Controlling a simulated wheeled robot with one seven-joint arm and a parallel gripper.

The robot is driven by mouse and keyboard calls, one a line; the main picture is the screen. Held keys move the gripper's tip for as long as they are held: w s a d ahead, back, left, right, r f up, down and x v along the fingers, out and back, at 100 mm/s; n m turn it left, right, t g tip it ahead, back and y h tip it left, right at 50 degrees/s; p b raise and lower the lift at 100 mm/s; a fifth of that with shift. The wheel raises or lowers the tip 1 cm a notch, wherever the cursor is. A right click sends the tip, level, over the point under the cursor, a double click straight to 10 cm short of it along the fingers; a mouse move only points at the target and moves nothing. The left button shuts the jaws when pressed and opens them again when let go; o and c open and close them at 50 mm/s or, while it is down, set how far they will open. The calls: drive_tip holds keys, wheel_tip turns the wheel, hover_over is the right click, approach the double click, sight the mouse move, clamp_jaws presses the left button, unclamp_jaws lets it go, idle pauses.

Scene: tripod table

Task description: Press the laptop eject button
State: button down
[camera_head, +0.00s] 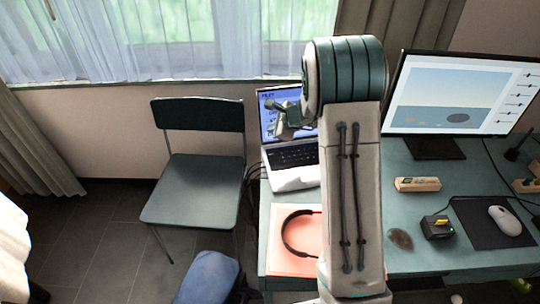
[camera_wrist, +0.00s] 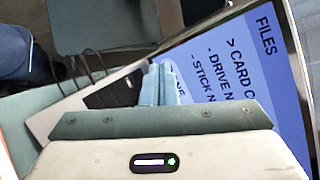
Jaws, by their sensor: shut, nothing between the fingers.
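The laptop (camera_head: 292,180) stands open at the left end of the table, its blue screen (camera_head: 268,105) tilted up at the back. In the wrist view, the screen (camera_wrist: 225,55) shows "FILES" above lines starting CARD, DRIVE and STICK. The dark keyboard (camera_wrist: 112,95) lies left of the fingers in that view. My gripper (camera_head: 279,121) is in front of the screen and above the keyboard. Its fingers (camera_wrist: 158,70) are together and empty. I cannot tell whether they touch the laptop. Fingers and palm hide part of the keyboard and screen. I cannot make out the eject button.
Black headphones (camera_head: 285,232) lie on a reddish folder (camera_head: 290,264) in front of the laptop. A monitor (camera_head: 457,95), a wooden block (camera_head: 418,184), a small black device (camera_head: 437,228) and a mouse (camera_head: 504,220) are right of my arm. A chair (camera_head: 195,188) stands left of the table.

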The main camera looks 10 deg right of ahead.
drive_tip(key=b, duration=0.5)
hover_over(270, 155)
drive_tip(key=d, duration=0.1)
drive_tip(key=f, duration=0.7)
drive_tip(key=shift+s, duration=0.35)
drive_tip(key=shift+f+b, duration=0.9)
drive_tip(key=shift+b, duration=0.05)
drive_tip(key=shift+f+b, duration=0.45)
drive_tip(key=shift+b, duration=0.15)
drive_tip(key=shift+f+b, duration=0.25)
drive_tip(key=shift+b, duration=0.15)
idle(0.6)
drive_tip(key=shift+r, duration=0.1)
drive_tip(key=shift+r+p, duration=0.45)
drive_tip(key=shift+r, duration=0.2)
